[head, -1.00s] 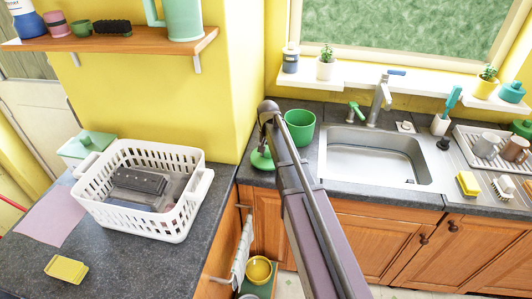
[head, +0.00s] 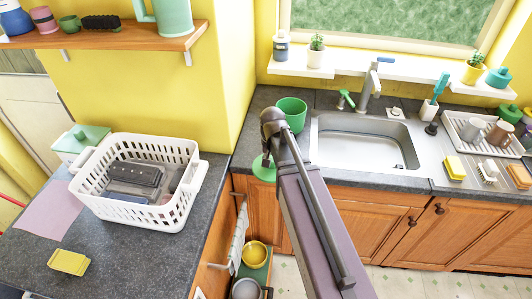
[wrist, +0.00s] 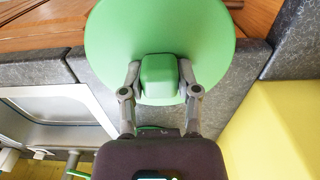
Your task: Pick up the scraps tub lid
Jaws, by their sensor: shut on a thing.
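The scraps tub lid is a round green disc with a blocky knob. In the wrist view my gripper (wrist: 159,76) is shut on the knob of the lid (wrist: 160,27), one finger on each side. In the head view the lid (head: 263,170) shows at the front edge of the dark counter, left of my arm. My gripper is mostly hidden there behind my arm. An open green tub (head: 292,112) stands on the counter just behind, left of the sink. I cannot tell if the lid touches the counter.
A steel sink (head: 362,143) is right of the tub. A white basket (head: 140,205) with dark items sits on the left counter. A yellow wall corner (head: 225,70) stands between the counters. Below, an open cupboard holds a yellow bowl (head: 255,253).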

